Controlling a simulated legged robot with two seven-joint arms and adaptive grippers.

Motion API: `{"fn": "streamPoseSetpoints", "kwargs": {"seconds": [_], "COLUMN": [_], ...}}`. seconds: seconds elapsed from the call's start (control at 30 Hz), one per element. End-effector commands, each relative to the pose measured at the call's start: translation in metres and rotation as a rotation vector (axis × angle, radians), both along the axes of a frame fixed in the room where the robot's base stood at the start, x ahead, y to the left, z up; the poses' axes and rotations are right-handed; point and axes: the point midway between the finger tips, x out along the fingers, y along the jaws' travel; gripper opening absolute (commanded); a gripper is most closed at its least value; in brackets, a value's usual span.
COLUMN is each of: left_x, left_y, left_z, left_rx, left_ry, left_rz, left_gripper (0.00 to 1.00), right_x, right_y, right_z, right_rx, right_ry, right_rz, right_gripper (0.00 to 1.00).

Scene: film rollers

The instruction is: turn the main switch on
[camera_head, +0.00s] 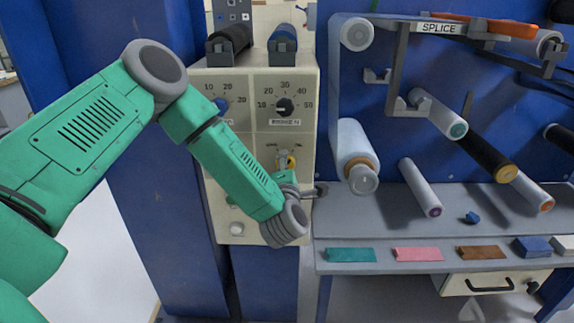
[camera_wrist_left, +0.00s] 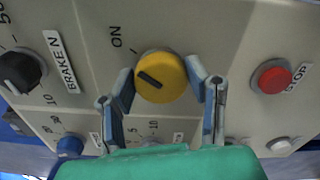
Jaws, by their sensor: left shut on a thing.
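The main switch, a round yellow knob with a dark bar (camera_wrist_left: 162,78), sits on the beige control panel (camera_wrist_left: 215,30). The word ON is printed to its upper left in the left wrist view, and the bar lies at a slant. My left gripper (camera_wrist_left: 163,82) has one finger on each side of the knob and is shut on it. In the head view the knob (camera_head: 291,163) shows only partly above my left gripper (camera_head: 287,172). My right gripper is in neither view.
A red stop button (camera_wrist_left: 272,76) is right of the knob in the wrist view. A black brake dial (camera_wrist_left: 20,72) is at left. In the head view, a white roller (camera_head: 356,146) stands close right of the panel, above a grey shelf (camera_head: 375,228).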

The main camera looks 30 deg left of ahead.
Motion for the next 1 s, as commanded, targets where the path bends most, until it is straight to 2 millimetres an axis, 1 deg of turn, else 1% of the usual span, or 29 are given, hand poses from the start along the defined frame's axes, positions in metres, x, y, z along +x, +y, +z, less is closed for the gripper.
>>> {"fn": "streamPoseSetpoints", "kwargs": {"seconds": [0.03, 0.37, 0.4, 0.43, 0.8, 0.87, 0.97, 1.0], "left_x": [0.0, 0.0, 0.0, 0.0, -0.004, -0.007, -0.02, -0.027], "left_y": [0.0, 0.0, 0.0, 0.0, -0.002, -0.005, -0.012, -0.016], "left_z": [-0.002, -0.003, -0.003, -0.003, 0.0, -0.001, -0.001, -0.002], "left_rx": [0.003, 0.004, 0.004, 0.004, 0.003, 0.003, 0.003, 0.003], "left_ry": [0.009, 0.009, 0.009, 0.009, 0.004, 0.005, 0.007, 0.007], "left_rz": [-0.001, -0.002, -0.002, -0.002, -0.001, -0.003, -0.004, -0.005], "left_gripper": [0.15, 0.15, 0.54, 0.65, 0.65, 0.65, 0.65, 0.65], "right_x": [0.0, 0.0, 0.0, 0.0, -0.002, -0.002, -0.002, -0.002], "right_y": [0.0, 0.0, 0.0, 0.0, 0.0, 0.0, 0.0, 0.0], "right_z": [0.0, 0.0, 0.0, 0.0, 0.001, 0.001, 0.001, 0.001], "right_rx": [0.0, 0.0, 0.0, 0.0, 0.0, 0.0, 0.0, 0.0], "right_ry": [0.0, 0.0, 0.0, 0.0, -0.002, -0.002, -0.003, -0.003], "right_rz": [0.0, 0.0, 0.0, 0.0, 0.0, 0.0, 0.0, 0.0], "right_gripper": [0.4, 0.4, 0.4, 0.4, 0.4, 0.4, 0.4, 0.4]}}
